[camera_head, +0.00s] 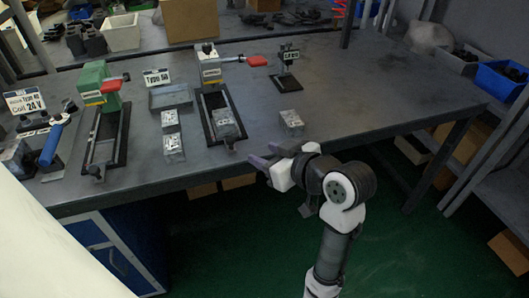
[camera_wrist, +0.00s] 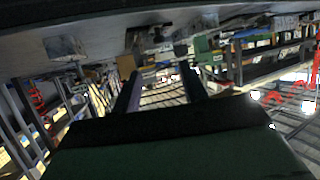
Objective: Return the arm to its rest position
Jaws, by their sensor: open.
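My gripper (camera_head: 262,168) is at the front edge of the grey workbench (camera_head: 365,100), just off the tabletop, with its fingers pointing left. Its two fingers (camera_wrist: 158,92) stand apart in the wrist view with nothing between them. My arm rises from the lower right of the head view, bent at the white and dark joint. The wrist view looks tilted, with the bench along its top and the room beyond the fingers. Whether the gripper touches the bench edge cannot be told.
Metal valve blocks (camera_head: 291,121) stand on the bench near the gripper, with more (camera_head: 173,147) to the left. A green clamp (camera_head: 97,82) and a white clamp (camera_head: 207,67) with red handles stand behind. The bench's right part is clear. A shelf with blue bins (camera_head: 500,78) is at right.

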